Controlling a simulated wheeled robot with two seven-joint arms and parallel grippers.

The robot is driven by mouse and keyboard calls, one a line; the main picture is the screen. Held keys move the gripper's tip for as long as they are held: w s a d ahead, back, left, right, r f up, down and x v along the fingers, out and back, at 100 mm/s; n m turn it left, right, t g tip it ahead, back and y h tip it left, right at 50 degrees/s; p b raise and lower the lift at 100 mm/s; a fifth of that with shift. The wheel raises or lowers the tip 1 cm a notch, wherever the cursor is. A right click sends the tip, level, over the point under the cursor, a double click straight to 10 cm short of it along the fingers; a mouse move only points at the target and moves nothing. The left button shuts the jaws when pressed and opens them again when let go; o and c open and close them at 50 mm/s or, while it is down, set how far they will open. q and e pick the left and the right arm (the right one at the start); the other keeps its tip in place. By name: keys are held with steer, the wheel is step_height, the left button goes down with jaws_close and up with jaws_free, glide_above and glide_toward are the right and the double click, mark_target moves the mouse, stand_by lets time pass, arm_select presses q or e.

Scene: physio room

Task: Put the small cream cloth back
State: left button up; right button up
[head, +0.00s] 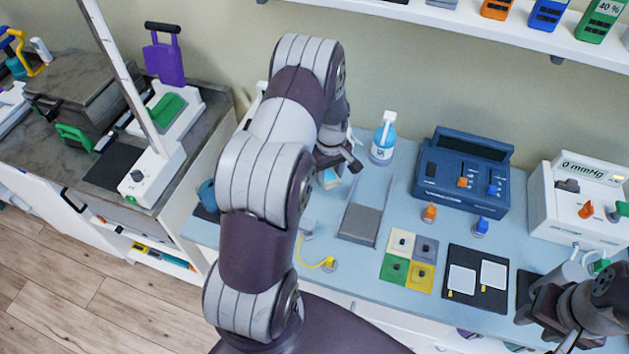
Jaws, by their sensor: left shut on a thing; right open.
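My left gripper (343,160) is over the back left of the pale blue worktop, left of the spray bottle. It is shut on a small pale thing (329,179), cream and light blue, mostly hidden by my arm and fingers. I cannot tell for sure that this is the small cream cloth. A flat cream square (401,241) lies on the worktop at the top left of a block with grey-blue, green and yellow squares. My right gripper (541,312) is open at the lower right, near the front of the worktop, apart from these things.
A blue spray bottle (383,140) stands close to my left gripper. A grey tray (361,223), a dark blue device (462,172) and a white gauge device (576,205) stand on the worktop (335,220). A black mat (477,279) holds two white cards. A shelf (450,20) hangs above.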

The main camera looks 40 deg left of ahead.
mark_target(315, 192)
arm_select(q)
steer(key=a+f, duration=0.1)
steer(key=a, duration=0.1)
steer(key=s+a+f+p, duration=0.1)
steer(key=a+f, duration=0.1)
steer(key=shift+s+f, duration=0.1)
steer(key=shift+f, duration=0.05)
step_height(315, 192, down, 3)
steer(key=shift+d+r+p, duration=0.15)
steer(key=shift+r+p, duration=0.05)
steer(key=shift+p, duration=0.4)
steer(key=shift+s+d+f, duration=0.1)
steer(key=shift+f, duration=0.35)
arm_select(e)
steer(key=r, duration=0.2)
steer(key=shift+w+a+r, duration=0.2)
steer(key=shift+w+r, duration=0.1)
arm_select(q)
steer(key=shift+f, duration=0.1)
steer(key=o, duration=1.3)
arm_select(e)
steer(key=shift+f, duration=0.1)
